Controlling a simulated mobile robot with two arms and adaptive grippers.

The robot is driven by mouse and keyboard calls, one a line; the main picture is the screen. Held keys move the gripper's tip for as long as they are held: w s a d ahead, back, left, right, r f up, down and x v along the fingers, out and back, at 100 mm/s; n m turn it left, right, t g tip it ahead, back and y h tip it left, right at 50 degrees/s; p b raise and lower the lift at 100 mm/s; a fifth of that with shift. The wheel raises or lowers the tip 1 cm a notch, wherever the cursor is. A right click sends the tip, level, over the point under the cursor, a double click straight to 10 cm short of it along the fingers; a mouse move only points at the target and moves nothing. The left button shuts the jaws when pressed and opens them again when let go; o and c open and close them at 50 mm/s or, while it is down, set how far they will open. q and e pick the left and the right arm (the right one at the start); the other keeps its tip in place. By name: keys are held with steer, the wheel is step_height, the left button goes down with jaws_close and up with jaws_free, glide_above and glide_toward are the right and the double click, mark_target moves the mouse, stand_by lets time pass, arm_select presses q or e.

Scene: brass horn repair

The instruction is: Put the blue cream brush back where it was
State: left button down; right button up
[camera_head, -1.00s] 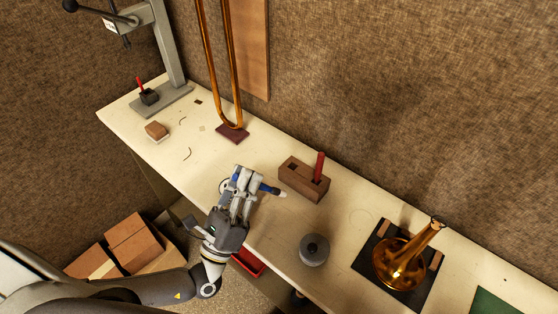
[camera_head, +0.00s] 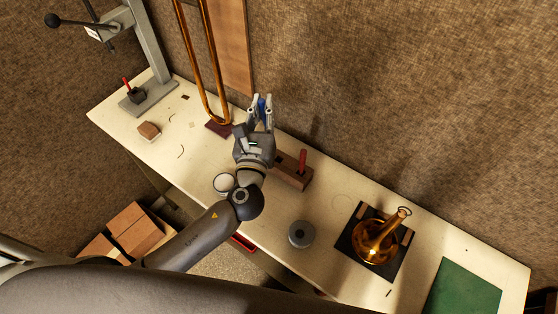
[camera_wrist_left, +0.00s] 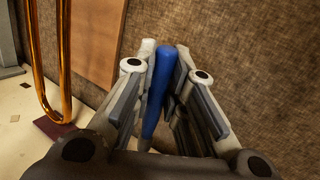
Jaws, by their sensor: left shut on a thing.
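My left gripper (camera_head: 260,108) is shut on the blue brush (camera_head: 261,104), between its fingers. It is raised over the back of the bench, beside the brown wooden block. In the left wrist view the blue handle (camera_wrist_left: 158,92) stands nearly upright between the fingers, slightly tilted. A pale piece (camera_wrist_left: 147,50) shows beside its top. The wooden block (camera_head: 291,174) sits just right of my gripper, with a red-handled tool (camera_head: 303,160) upright in it. My right gripper is not in view.
A round pale-topped tin (camera_head: 224,183) is by my left wrist. A grey round weight (camera_head: 301,234) and a brass horn bell (camera_head: 376,242) on a dark mat stand to the right. A tall brass tube (camera_head: 207,80) stands left of my gripper, near the wall.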

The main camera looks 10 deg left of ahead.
arm_select(q)
step_height(320, 180, up, 5)
steer(key=d+m+h+p, duration=0.1)
steer(key=d+m+h, duration=0.1)
steer(key=d, duration=0.1)
step_height(320, 180, down, 17)
steer(key=g+b, duration=0.1)
steer(key=b, duration=0.6)
steer(key=shift+d+f+m+h, duration=0.2)
steer(key=shift+d+m+h, duration=0.15)
steer(key=shift+m+h, duration=0.05)
steer(key=shift+w, duration=0.1)
steer(key=shift+f+b, duration=0.2)
steer(key=shift+b, duration=0.25)
steer(key=c, duration=1.5)
jaws_free()
steer(key=shift+r, duration=0.1)
